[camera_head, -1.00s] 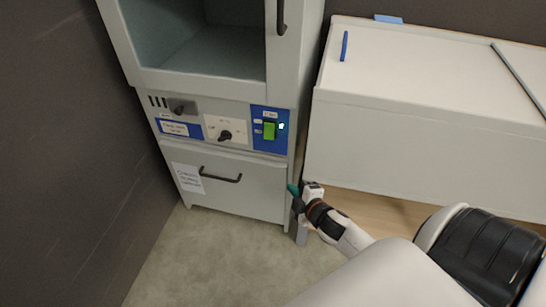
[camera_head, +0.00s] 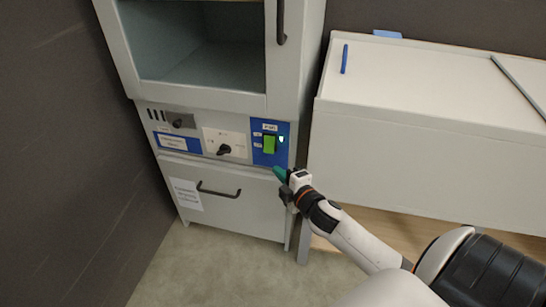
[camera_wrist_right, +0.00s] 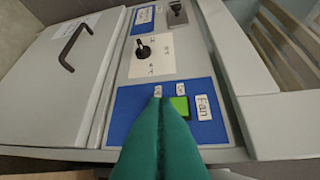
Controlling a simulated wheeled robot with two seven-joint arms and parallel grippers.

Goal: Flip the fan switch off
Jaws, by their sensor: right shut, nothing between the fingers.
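The fan switch is a green rocker (camera_head: 269,144) on a blue panel (camera_head: 258,156) at the right of the cabinet's control strip. In the right wrist view the green switch (camera_wrist_right: 180,106) sits next to a label reading "Fan", on the blue panel (camera_wrist_right: 207,132). My right gripper (camera_head: 279,173) is shut and empty, its green fingers just below the switch panel in the head view. In the wrist view its fingertips (camera_wrist_right: 160,101) overlap the panel beside the switch; I cannot tell whether they touch. My left gripper is not in view.
The cabinet has a black knob (camera_head: 224,149), another knob (camera_head: 180,123) and a drawer with a dark handle (camera_head: 218,191). A glass-fronted compartment is above. A white bench (camera_head: 420,110) with a blue marker-like bar (camera_head: 345,59) stands at the right.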

